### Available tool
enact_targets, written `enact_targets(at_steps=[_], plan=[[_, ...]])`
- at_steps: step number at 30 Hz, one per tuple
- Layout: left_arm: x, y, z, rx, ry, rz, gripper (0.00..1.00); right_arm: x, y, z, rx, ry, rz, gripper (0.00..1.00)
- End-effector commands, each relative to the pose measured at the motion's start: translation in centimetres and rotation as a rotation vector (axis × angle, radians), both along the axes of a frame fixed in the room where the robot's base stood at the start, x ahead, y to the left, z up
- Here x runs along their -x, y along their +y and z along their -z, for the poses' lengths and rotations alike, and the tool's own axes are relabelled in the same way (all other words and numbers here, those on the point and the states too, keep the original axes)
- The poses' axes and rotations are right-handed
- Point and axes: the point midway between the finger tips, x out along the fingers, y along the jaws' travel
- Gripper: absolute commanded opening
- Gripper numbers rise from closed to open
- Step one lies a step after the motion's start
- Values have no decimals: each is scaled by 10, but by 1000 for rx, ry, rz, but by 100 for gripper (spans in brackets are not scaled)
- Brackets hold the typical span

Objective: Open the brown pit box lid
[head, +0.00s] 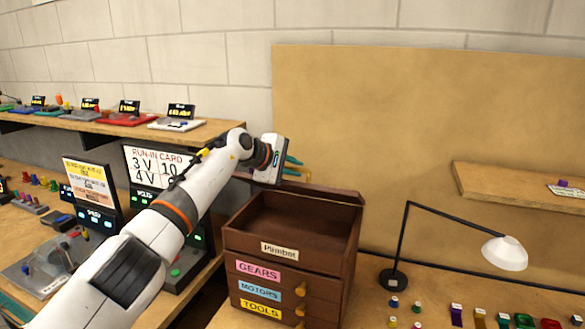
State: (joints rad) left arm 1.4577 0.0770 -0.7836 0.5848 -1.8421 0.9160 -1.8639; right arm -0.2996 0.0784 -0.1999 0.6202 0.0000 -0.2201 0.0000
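The brown pit box (289,250) stands at the centre, with a "Pit box" label on its front and drawers marked gears, motors and tools below. Its top compartment is uncovered and looks empty. The brown lid (325,194) is tilted up at the back of the box, seen nearly edge-on. My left gripper (295,167) is above the back left part of the lid; its teal fingers look apart with nothing between them. Whether it touches the lid is unclear. My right gripper is not in view.
A desk lamp (505,252) stands right of the box, with small coloured parts in front of it. A wall shelf (525,187) is at right. A run-in card sign (158,165) and control panels are at left, under a long shelf (140,128) of devices.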

Motion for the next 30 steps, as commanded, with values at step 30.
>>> enact_targets(at_steps=[30], plan=[[67, 67, -52, -1, -3, -1, 18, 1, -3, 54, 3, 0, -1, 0]])
